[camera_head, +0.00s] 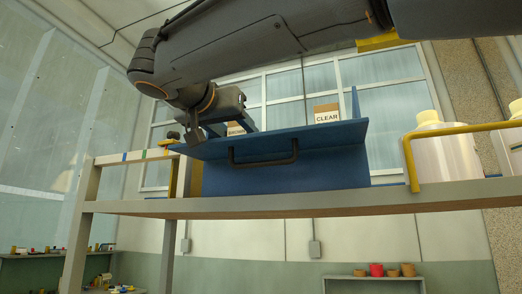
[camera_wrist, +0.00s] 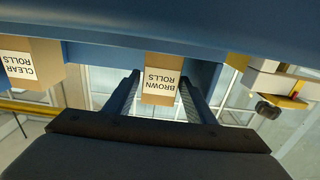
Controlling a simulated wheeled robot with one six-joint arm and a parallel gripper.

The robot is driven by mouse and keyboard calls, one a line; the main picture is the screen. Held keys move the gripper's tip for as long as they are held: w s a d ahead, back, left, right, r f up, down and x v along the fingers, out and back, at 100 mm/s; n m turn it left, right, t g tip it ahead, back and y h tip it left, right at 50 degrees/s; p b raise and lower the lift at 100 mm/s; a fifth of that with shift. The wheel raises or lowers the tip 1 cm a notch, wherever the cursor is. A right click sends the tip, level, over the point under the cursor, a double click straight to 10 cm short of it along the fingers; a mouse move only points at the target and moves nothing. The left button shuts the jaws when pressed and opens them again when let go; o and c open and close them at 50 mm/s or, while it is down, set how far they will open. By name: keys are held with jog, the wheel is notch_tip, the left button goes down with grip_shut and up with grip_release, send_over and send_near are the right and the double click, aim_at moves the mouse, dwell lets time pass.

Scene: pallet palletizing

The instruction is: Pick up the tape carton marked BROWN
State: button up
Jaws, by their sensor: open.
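The BROWN carton (camera_wrist: 162,78) is a tan box with a white label reading BROWN ROLLS, upside down in the wrist view. In the head view its label (camera_head: 236,129) shows partly, behind my gripper and the blue rim. My gripper (camera_wrist: 160,92) is open, with one finger at each side of the carton in the picture; I cannot tell whether they touch it. In the head view my gripper (camera_head: 218,126) is at the left end of the blue bin (camera_head: 300,176). The carton's lower part is hidden in the head view.
A CLEAR carton (camera_head: 327,113) stands to the right in the bin; the wrist view shows it at left (camera_wrist: 30,66). The bin has a dark handle (camera_head: 263,153) and sits on a shelf (camera_head: 300,204). White jugs (camera_head: 447,155) stand behind a yellow rail (camera_head: 470,129) at right.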

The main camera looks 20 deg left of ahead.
jog(key=shift+w, duration=0.25)
jog(key=shift+c, duration=0.4)
jog(key=c, duration=0.7)
jog(key=shift+c, duration=0.6)
jog(key=shift+r, duration=0.1)
